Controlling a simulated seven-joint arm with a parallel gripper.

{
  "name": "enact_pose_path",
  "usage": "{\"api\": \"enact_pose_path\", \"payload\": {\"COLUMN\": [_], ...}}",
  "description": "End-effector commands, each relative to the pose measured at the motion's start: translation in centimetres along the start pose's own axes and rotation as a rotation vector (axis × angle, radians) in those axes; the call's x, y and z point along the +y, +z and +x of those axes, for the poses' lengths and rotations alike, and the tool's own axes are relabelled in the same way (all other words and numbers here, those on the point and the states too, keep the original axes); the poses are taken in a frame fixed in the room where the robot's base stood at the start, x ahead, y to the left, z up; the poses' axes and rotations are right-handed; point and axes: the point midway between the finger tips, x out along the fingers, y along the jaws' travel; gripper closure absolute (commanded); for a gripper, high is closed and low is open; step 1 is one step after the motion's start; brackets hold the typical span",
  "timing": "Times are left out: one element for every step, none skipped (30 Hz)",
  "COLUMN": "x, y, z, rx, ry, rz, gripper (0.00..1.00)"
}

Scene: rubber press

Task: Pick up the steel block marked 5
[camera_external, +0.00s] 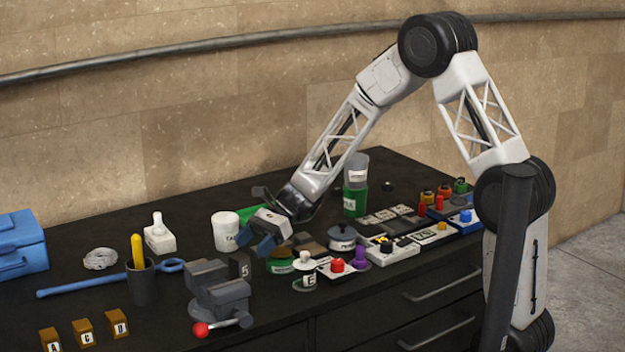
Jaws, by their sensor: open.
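The steel block marked 5 (239,266) is a small dark grey block with a pale 5 on its face. It stands upright at the right side of the grey vise (218,289); I cannot tell whether the vise touches it. My gripper (255,241) hangs just above and slightly right of the block, with its blue-tipped fingers apart and nothing visible between them. The block's top and far side are hard to make out.
A white tin (225,232) stands behind the gripper. A labelled bottle (305,270) and red-button box (337,268) are to the right. A dark cup (142,282) with a yellow-handled tool and a blue wrench (80,286) lie left. Lettered blocks (84,332) sit front left.

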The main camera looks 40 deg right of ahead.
Motion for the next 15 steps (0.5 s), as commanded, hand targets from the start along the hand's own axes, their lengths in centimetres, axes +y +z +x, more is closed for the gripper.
{"api": "enact_pose_path", "payload": {"x": [0.0,0.0,-0.01,-0.01,-0.01,-0.01,-0.01,-0.01,-0.01,-0.01,-0.01,-0.01,0.0,0.0,0.0], "y": [0.0,0.0,0.0,0.0,0.0,0.0,0.0,0.0,0.0,0.01,0.01,0.01,0.02,0.02,0.03], "z": [0.15,0.19,0.2,0.19,0.19,0.18,0.18,0.18,0.18,0.19,0.22,0.29,0.38,0.5,0.72], "rx": [0.0,0.0,0.0,0.0,0.0,0.0,0.0,0.0,0.0,0.0,0.0,0.0,0.0,0.0,0.0], "ry": [0.0,0.0,-0.001,-0.001,-0.001,-0.001,-0.001,-0.001,-0.001,-0.001,-0.001,-0.001,-0.001,0.0,0.0], "rz": [0.0,0.0,0.0,0.0,0.0,0.0,0.0,0.0,0.0,0.0,0.0,0.0,0.0,0.0,0.0], "gripper": [0.28,0.28,0.28,0.28,0.28,0.28,0.28,0.28,0.28,0.28,0.28,0.28,0.28,0.28,0.28]}}
